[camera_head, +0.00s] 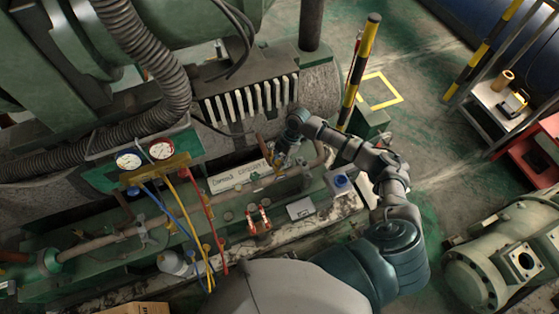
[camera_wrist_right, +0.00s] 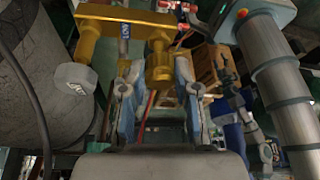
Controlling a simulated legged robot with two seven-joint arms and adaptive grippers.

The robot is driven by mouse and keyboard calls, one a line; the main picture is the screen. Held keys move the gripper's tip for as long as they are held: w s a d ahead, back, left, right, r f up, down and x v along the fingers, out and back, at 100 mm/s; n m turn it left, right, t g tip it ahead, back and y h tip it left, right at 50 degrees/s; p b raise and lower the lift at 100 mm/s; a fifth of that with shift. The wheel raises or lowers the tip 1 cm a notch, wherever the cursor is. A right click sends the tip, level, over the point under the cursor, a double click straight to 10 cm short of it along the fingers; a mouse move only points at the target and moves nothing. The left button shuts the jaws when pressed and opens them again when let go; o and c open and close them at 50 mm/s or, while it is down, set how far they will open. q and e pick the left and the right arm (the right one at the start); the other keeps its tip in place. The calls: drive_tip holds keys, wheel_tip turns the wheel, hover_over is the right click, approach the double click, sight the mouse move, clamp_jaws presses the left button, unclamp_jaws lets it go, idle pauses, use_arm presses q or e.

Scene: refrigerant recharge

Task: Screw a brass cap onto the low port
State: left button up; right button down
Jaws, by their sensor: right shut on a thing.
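My right gripper (camera_head: 279,160) reaches to the pipework below the finned block, its tips small and partly hidden in the head view. In the right wrist view my right gripper (camera_wrist_right: 157,92) has its two fingers on either side of a brass cap (camera_wrist_right: 158,66), and it is shut on it. Whether the cap's threads are engaged cannot be told. My left gripper is not in view.
A manifold with two gauges (camera_head: 160,165) and blue, yellow and red hoses stands at the left. Two red-handled valves (camera_head: 258,220) and a blue-knobbed box (camera_head: 340,184) sit near the arm. In the wrist view, a thick grey pipe (camera_wrist_right: 283,100) flanks the right side.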

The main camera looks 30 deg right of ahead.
drive_tip(key=shift+f+b, duration=0.6)
drive_tip(key=shift+f, duration=0.45)
idle(0.4)
drive_tip(key=shift+r+m+p, duration=0.15)
drive_tip(key=shift+m+p, duration=0.35)
drive_tip(key=shift+p, duration=0.3)
drive_tip(key=shift+s+m+t+p, duration=0.15)
drive_tip(key=shift+m+t+p, duration=0.45)
drive_tip(key=shift+m+p, duration=0.55)
drive_tip(key=shift+p, duration=0.35)
drive_tip(key=shift+f, duration=0.2)
drive_tip(key=shift+m, duration=0.25)
